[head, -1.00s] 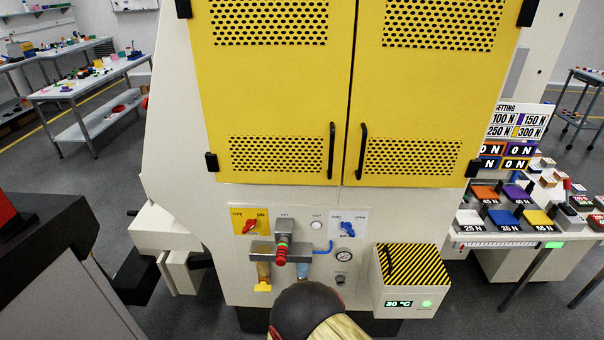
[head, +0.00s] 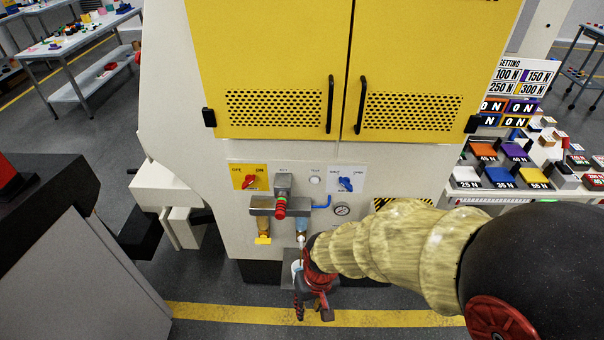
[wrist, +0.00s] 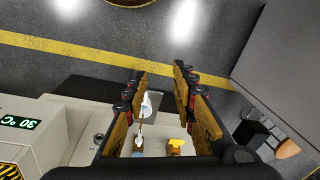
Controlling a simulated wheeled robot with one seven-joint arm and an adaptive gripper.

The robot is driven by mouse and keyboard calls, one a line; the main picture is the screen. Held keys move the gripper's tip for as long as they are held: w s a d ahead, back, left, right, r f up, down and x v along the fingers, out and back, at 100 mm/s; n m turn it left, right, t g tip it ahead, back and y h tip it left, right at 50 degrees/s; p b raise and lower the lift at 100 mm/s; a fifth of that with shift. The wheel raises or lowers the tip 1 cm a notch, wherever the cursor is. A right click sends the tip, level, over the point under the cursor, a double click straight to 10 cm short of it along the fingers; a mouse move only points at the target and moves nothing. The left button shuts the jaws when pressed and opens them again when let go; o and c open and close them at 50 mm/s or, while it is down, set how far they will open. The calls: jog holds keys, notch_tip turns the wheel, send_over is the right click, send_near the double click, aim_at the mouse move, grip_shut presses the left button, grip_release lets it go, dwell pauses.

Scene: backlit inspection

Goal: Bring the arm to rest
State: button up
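My arm (head: 400,245) reaches in from the right in the head view, in a pale yellowish sleeve with a dark joint. My gripper (head: 313,306) hangs low in front of the machine's taps. In the wrist view my gripper (wrist: 160,74) has its two fingers spread apart with nothing gripped between them.
The cream machine (head: 215,215) has yellow doors (head: 270,60), a red-handled valve (head: 280,207), a yellow tap (head: 263,236) and a gauge (head: 342,210). A table (head: 480,203) with coloured weight blocks stands right. Open floor with a yellow line (head: 220,315) lies in front.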

jog(key=s+d+r+m+t, duration=0.1)
jog(key=d+r+t, duration=0.1)
jog(key=d+r, duration=0.3)
jog(key=s+d+r+m+t, duration=0.1)
jog(key=d+r, duration=0.5)
jog(key=r, duration=0.7)
jog(key=s+d+r+m+t+h+p, duration=0.1)
jog(key=s+d+r+t, duration=0.1)
jog(key=d+r, duration=0.4)
notch_tip(320, 180, up, 4)
jog(key=shift+s+r+t, duration=0.1)
jog(key=shift+s+t, duration=0.2)
jog(key=shift+s, duration=0.35)
